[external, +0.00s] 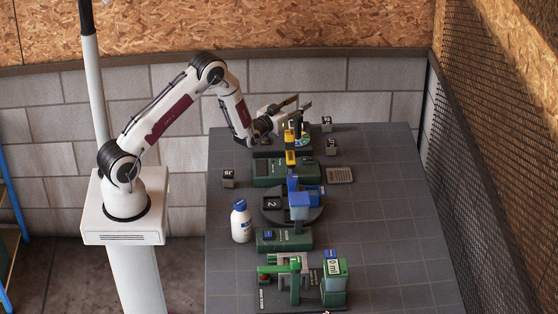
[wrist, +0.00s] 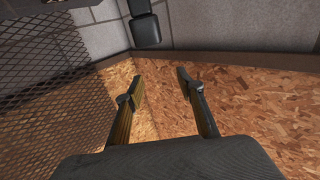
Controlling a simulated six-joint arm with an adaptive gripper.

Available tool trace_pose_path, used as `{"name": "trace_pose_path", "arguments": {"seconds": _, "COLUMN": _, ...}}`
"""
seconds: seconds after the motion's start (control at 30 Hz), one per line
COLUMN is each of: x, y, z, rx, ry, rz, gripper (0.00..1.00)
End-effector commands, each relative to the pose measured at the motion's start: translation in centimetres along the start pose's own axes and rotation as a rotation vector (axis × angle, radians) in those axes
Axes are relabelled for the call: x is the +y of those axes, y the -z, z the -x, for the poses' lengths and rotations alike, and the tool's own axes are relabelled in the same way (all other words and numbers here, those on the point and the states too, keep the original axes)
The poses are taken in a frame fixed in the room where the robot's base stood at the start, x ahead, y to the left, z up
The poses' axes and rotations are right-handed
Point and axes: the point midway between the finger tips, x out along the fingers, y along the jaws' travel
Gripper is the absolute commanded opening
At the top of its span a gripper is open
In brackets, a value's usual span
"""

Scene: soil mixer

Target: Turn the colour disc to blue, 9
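The colour disc (external: 306,140) appears to be the small round piece with coloured segments at the far end of the row of devices. It is partly hidden behind a yellow and black upright (external: 290,157), and its numbers are too small to read. My gripper (external: 299,104) is above and just behind the disc, pointing right, apart from it. In the wrist view my gripper (wrist: 160,85) has its two fingers spread with nothing between them. The wrist view faces the walls and does not show the disc.
A green device (external: 280,173), a dark turntable (external: 314,213) with a blue-topped post, a white bottle (external: 241,224) and a green stand (external: 334,285) line the grey table (external: 395,225). Small dark number blocks stand around. The table's right side is clear; a mesh wall (external: 492,150) stands beyond.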

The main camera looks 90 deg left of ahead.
Motion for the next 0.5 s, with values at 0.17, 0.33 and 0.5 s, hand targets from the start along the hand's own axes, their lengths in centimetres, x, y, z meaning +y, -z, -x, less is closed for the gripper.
{"name": "trace_pose_path", "arguments": {"seconds": 0.17, "x": 0.0, "y": 2.1, "z": 0.0, "rx": 0.003, "ry": 0.000, "rz": 0.001, "gripper": 0.38}}
{"name": "trace_pose_path", "arguments": {"seconds": 0.33, "x": 0.0, "y": 3.3, "z": 0.0, "rx": 0.003, "ry": 0.000, "rz": 0.001, "gripper": 0.38}}
{"name": "trace_pose_path", "arguments": {"seconds": 0.5, "x": 0.0, "y": 3.9, "z": 0.0, "rx": 0.000, "ry": 0.000, "rz": 0.001, "gripper": 0.38}}
